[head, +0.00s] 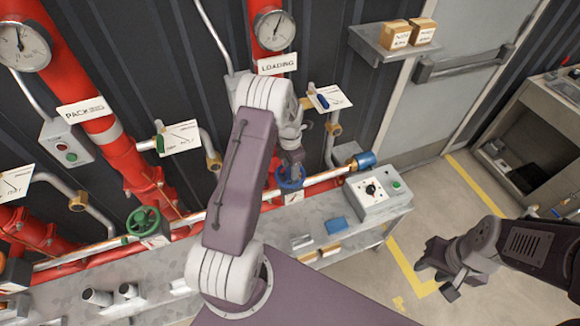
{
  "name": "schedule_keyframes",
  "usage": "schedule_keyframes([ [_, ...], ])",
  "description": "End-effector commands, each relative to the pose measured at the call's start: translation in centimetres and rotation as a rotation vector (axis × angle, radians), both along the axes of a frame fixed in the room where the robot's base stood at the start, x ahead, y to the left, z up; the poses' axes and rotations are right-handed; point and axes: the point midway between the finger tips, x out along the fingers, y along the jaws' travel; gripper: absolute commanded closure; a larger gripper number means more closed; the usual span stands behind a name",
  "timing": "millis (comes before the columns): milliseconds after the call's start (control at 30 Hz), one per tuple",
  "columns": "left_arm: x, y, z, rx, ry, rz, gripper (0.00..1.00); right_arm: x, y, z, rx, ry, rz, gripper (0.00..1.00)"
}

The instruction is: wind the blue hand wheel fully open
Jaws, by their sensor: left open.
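The blue hand wheel (290,185) sits on the pipe behind the grey bench, just right of my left arm. Part of it is hidden by my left gripper. My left gripper (291,164) is open and points down at the wheel, at its upper side. I cannot tell whether the fingers touch the rim. My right gripper (437,274) hangs over the floor at the right, far from the wheel. Nothing shows in it, and its finger gap is unclear.
A green hand wheel (145,222) is on the same pipe to the left. A grey control box (378,192) stands right of the blue wheel. Red pipes (125,160) rise behind. Floor is free at the right.

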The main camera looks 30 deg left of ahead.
Motion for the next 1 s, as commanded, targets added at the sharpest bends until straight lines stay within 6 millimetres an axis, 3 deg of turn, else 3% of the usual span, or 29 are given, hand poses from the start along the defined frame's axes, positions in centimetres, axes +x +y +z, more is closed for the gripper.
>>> schedule_keyframes([
  [200, 0.03, -0.05, 0.01, 0.000, 0.001, -0.456, 0.50, 0.00, 0.00, 0.28, 0.000, 0.000, 0.000, 0.64],
  [467, 0.03, -0.07, -0.04, 0.001, 0.002, -0.600, 0.50, 0.00, 0.00, 0.30, 0.000, 0.000, 0.000, 0.64],
  [800, 0.02, -0.08, -0.05, 0.000, 0.002, -1.228, 0.50, 0.00, 0.00, 0.56, 0.000, 0.000, 0.000, 0.64],
  [1000, 0.02, -0.08, -0.06, 0.000, 0.002, -1.299, 0.50, 0.00, 0.00, 0.57, 0.000, 0.000, 0.000, 0.64],
])
